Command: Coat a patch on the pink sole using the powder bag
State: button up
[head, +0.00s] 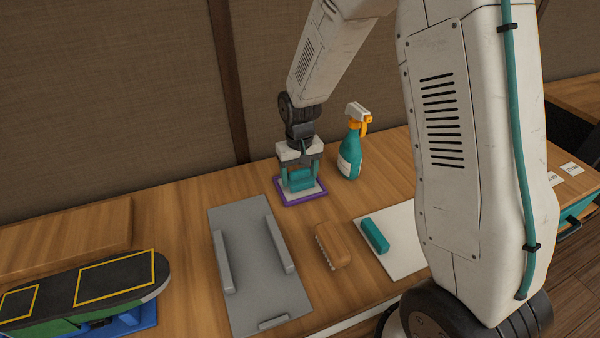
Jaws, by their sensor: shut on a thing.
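My gripper (300,172) points down at the back of the bench, its fingers around a small teal block-like thing (300,180). That thing is just above or on a pale pad with a purple rim (289,202); I cannot tell whether it touches. I cannot make out whether it is the powder bag. No pink sole shows in the head view. At the left lies a long board (110,284) with a dark top, yellow outlines marked on it and a green side, on a blue base (143,317).
A teal spray bottle (350,157) stands right of my gripper. A grey tray (250,255) with raised bars, a tan brush (333,245) and a white board (400,250) bearing a teal block (375,235) lie in front. A wooden block (65,238) is at the left.

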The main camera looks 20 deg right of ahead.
aim_at(300, 169)
jog(key=shift+f, duration=0.45)
dwell(1.1)
jog(key=shift+r, duration=3.55)
